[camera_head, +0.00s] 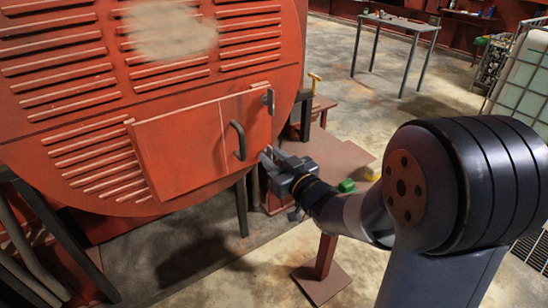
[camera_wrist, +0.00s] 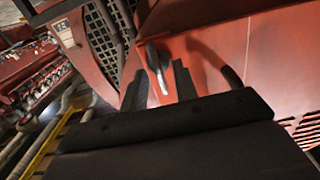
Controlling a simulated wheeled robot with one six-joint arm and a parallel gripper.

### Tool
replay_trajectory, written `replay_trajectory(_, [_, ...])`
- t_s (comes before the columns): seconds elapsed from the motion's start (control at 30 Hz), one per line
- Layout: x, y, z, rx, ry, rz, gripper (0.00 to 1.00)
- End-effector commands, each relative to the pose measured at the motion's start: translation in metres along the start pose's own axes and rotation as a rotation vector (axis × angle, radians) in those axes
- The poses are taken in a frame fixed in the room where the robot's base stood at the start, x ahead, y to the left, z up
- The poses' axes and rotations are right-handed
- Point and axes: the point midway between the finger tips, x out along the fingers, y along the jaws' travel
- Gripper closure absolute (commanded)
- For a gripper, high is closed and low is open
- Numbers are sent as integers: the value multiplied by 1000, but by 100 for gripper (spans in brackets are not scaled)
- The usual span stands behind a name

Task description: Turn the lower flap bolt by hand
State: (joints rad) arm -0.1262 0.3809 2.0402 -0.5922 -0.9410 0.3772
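The red flap (camera_head: 180,150) is closed against the large red louvred casing and carries a dark bar handle (camera_head: 238,140). An upper bolt (camera_head: 269,98) sits at the flap's upper right corner. My gripper (camera_head: 271,158) is at the flap's lower right edge and covers most of the lower bolt in the head view.
A red bench (camera_head: 335,160) with a green object (camera_head: 346,186) on it stands just behind my gripper. A grey table (camera_head: 400,24) is farther back. A caged white tank (camera_head: 526,80) stands at the right. Open concrete floor lies between them.

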Motion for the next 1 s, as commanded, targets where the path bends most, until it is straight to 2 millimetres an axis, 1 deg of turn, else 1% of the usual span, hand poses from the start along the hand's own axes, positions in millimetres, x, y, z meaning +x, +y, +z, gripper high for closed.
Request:
replay_trajectory(0.17, [0, 0, 0, 0, 0, 0, 72])
replay_trajectory(0.5, [0, 0, 0, 0, 0, 0, 100])
replay_trajectory(0.77, [0, 0, 1, -14, 0, 0, 100])
replay_trajectory(1.0, [0, -1, 4, -107, 3, 1, 100])
